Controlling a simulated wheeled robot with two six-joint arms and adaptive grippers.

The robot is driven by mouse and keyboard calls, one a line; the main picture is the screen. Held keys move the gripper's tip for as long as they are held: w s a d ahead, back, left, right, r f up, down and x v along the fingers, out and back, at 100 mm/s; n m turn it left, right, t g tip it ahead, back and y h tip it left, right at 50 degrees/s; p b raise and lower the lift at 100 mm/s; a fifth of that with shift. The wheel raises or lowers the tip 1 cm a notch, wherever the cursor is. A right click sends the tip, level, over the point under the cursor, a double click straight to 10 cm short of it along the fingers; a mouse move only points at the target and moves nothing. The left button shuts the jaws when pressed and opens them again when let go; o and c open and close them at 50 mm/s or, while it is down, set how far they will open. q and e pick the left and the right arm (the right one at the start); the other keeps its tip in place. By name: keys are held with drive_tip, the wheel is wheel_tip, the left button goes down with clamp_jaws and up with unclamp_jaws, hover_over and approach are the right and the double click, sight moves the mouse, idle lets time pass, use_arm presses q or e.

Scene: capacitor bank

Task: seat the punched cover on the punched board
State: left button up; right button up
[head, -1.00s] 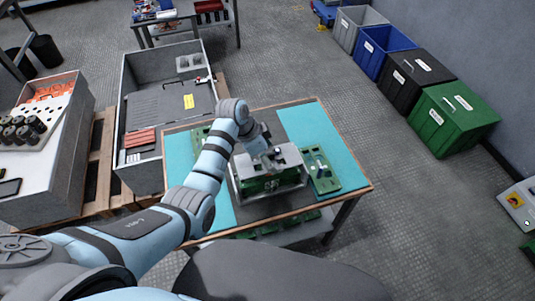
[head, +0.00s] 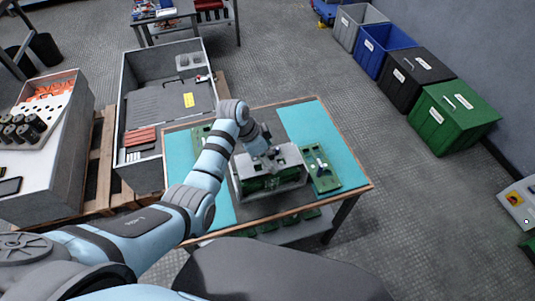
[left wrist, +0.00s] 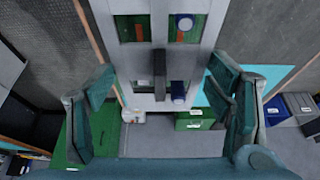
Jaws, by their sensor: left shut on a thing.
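The punched cover (head: 288,156) is a pale grey plate with openings, above a box-like unit in the middle of the table. In the left wrist view the cover (left wrist: 138,58) has a dark bar across its middle. Green board (left wrist: 129,30) and blue-topped white cylinders show through its openings. Green (head: 275,182) also shows below the cover in the head view. My left gripper (head: 264,151) is on the cover from above, its fingers on either side of it in the wrist view (left wrist: 160,105). Whether cover and board touch is hidden. My right gripper is out of view.
A green board with small parts (head: 321,168) lies to the right of the unit on the table (head: 352,182). A grey bin (head: 125,98) stands behind left. Green (head: 452,118), black and blue bins stand on the floor at right. Turquoise mat beyond the unit is clear.

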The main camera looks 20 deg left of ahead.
use_arm(q)
drive_tip(key=shift+f+b, duration=0.45)
drive_tip(key=shift+f, duration=0.4)
idle(0.3)
drive_tip(key=o, duration=1.4)
drive_tip(key=shift+c, duration=0.2)
